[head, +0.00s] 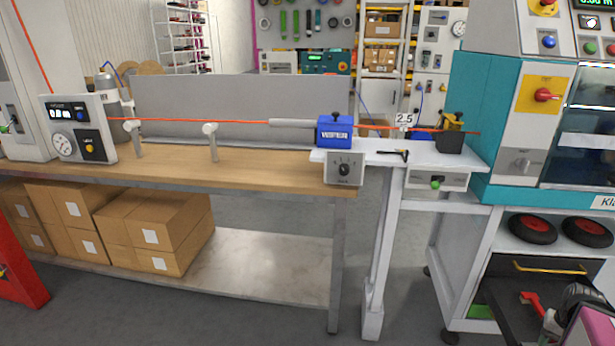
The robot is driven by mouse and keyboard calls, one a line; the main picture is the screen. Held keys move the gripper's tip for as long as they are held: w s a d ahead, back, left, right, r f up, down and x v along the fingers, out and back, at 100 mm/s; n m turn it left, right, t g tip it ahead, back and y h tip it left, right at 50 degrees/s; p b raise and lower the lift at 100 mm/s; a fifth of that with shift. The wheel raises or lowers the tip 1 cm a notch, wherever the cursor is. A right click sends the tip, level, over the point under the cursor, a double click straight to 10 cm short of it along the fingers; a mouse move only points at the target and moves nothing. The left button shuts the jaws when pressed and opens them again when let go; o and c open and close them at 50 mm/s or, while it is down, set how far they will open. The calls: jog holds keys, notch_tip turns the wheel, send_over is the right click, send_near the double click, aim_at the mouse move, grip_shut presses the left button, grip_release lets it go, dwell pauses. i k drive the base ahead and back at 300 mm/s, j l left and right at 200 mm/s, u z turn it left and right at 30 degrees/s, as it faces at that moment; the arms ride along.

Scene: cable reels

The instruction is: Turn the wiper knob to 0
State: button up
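The blue wiper unit (334,130) sits on the bench's right end, with the orange cable running through it. Below it, on the bench's front edge, is a light grey panel with a dark round knob (344,169), which I take as the wiper knob. Small marks are set around and above the knob, and a label is below it. The marks and the knob's pointer are too small to read. Nothing covers or touches the knob.
A teal machine (480,110) and an open black drawer (500,290) stand at right. The floor before the bench looks clear.

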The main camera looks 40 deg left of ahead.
aim_at(344, 168)
jog(key=u, duration=1.9)
